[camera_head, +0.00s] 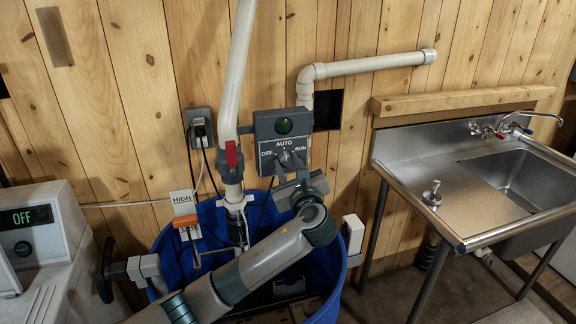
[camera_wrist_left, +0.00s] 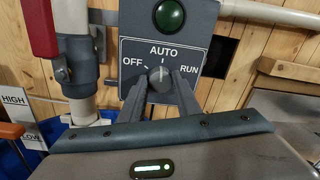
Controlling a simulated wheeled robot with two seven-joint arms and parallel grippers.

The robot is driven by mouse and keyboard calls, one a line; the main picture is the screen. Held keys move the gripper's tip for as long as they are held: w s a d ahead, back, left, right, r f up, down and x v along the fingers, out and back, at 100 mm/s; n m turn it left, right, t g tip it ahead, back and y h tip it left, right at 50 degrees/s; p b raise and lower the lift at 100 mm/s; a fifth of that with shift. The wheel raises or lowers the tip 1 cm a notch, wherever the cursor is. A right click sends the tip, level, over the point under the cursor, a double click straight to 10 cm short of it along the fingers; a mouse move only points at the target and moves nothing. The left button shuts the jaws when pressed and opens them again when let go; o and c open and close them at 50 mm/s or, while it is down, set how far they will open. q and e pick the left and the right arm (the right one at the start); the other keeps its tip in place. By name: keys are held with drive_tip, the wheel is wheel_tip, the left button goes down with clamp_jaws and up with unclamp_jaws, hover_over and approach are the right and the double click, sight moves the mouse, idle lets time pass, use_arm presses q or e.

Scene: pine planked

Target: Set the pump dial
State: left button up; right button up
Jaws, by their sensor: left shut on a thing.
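The pump control box (camera_head: 283,122) is a grey panel on the plank wall, with a green lamp (camera_wrist_left: 169,17) above a plate marked OFF, AUTO and RUN. The round grey dial (camera_wrist_left: 160,76) sits in the middle of the plate, below the AUTO mark; it also shows in the head view (camera_head: 287,157). My left gripper (camera_wrist_left: 159,88) reaches up to the dial from below. Its two fingers are shut on the dial, one on each side. The dial's pointer is too small to read surely, but it looks near AUTO. My right gripper is not in view.
A white pipe with a red valve lever (camera_head: 232,155) stands close left of the box. A blue tub (camera_head: 335,270) is below. A HIGH sign (camera_head: 182,197) hangs left. A steel sink (camera_head: 520,180) stands right, and a machine reading OFF (camera_head: 35,240) stands left.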

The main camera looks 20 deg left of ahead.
use_arm(q)
drive_tip(key=n, duration=0.2)
drive_tip(key=n+b, duration=0.1)
drive_tip(key=shift+f+n, duration=0.2)
drive_tip(key=shift+n, duration=0.2)
drive_tip(key=n+b, duration=0.2)
drive_tip(key=n, duration=0.2)
drive_tip(key=shift+f+n+y, duration=0.1)
drive_tip(key=shift+n+y, duration=0.2)
drive_tip(key=n+b, duration=0.1)
drive_tip(key=n, duration=0.2)
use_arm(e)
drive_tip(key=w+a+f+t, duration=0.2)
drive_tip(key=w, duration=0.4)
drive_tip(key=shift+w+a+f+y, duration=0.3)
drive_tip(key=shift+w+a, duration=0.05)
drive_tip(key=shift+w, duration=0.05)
use_arm(q)
drive_tip(key=o, duration=1.1)
drive_tip(key=shift+c, duration=0.2)
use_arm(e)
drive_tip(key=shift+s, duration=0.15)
